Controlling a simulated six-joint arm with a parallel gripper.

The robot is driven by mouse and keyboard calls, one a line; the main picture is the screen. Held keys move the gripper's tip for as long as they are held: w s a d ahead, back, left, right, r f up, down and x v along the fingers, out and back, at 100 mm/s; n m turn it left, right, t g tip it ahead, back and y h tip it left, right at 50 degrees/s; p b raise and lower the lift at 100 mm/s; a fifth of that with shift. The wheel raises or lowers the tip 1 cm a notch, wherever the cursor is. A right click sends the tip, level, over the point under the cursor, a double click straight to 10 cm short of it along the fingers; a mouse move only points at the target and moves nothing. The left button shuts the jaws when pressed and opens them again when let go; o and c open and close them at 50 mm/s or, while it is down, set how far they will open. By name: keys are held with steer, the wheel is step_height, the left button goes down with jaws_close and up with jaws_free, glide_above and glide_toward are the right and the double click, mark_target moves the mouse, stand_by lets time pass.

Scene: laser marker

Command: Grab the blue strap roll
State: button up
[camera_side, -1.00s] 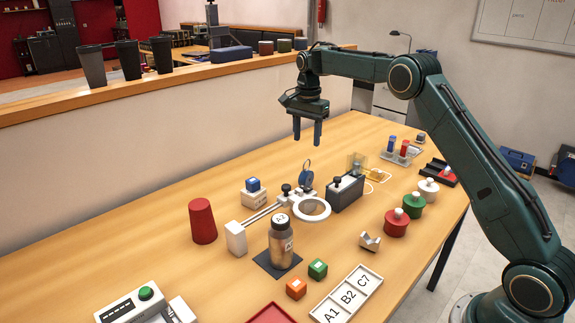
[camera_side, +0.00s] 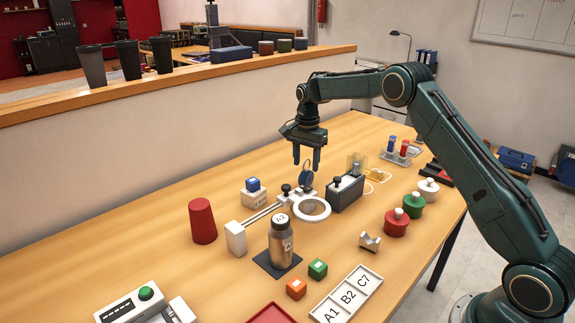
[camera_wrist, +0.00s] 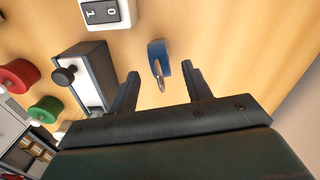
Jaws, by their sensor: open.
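The blue strap roll (camera_side: 306,178) stands upright on the table beside the ring-ended white fixture. In the wrist view the blue strap roll (camera_wrist: 158,58) shows as a curved blue piece with a metallic ring at its lower edge. My gripper (camera_side: 306,167) points down, open and empty, just above the roll. In the wrist view the roll appears in the gap between the two fingers of my gripper (camera_wrist: 160,73), with space on both sides. I cannot tell whether the fingertips reach down past its top.
A dark grey box with a black knob (camera_side: 346,192) stands close to the right of the roll. The white ring fixture (camera_side: 311,218) is just in front. A white block with a blue top (camera_side: 254,192) is to the left. Red, green and white knobbed pots (camera_side: 397,222) stand farther right.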

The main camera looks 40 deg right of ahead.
mark_target(306, 172)
steer(key=shift+f, duration=2.25)
jaws_close()
steer(key=shift+r, duration=0.15)
step_height(306, 172, up, 20)
